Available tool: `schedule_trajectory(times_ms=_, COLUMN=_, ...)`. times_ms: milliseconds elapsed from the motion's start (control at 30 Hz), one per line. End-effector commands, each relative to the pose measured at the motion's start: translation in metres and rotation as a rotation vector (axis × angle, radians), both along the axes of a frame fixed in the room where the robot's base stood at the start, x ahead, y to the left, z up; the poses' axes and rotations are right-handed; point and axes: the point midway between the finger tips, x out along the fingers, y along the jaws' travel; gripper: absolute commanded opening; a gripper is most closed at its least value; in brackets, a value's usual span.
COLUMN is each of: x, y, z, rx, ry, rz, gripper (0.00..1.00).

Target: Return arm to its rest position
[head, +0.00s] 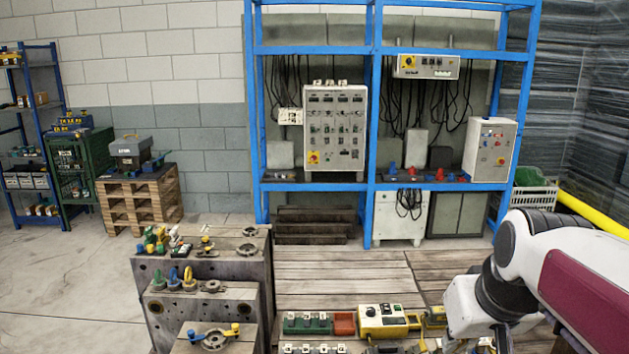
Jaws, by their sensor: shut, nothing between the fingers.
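My arm comes in from the right edge, with its white link and dark red panel, and bends down at a white and black wrist. The wrist hangs over the front right of the wooden boards (335,270). The fingers of my gripper cannot be made out; the end of the arm runs down to the bottom edge of the picture. No held object shows.
Steel mould blocks (210,270) with coloured fittings stand left of the arm. A yellow control box (382,321) and a green tray (306,323) lie close left of the wrist. A blue rack (372,120) with control cabinets stands behind. A yellow rail (590,213) is at right.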

Motion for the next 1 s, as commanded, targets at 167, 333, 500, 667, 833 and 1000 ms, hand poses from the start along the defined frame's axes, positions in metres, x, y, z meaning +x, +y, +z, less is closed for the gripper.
schedule_trajectory(times_ms=167, x=-0.037, y=0.014, z=-0.004, rx=-0.001, ry=-0.004, rz=0.002, gripper=0.00)
schedule_trajectory(times_ms=333, x=-0.071, y=0.023, z=-0.012, rx=-0.002, ry=-0.007, rz=0.000, gripper=0.00)
schedule_trajectory(times_ms=500, x=-0.104, y=0.031, z=-0.023, rx=-0.001, ry=-0.011, rz=-0.003, gripper=0.00)
schedule_trajectory(times_ms=667, x=-0.133, y=0.036, z=-0.036, rx=-0.002, ry=-0.015, rz=-0.005, gripper=0.00)
schedule_trajectory(times_ms=833, x=-0.156, y=0.039, z=-0.048, rx=-0.001, ry=-0.018, rz=-0.006, gripper=0.00)
schedule_trajectory(times_ms=1000, x=-0.167, y=0.040, z=-0.056, rx=-0.002, ry=-0.019, rz=-0.009, gripper=0.00)
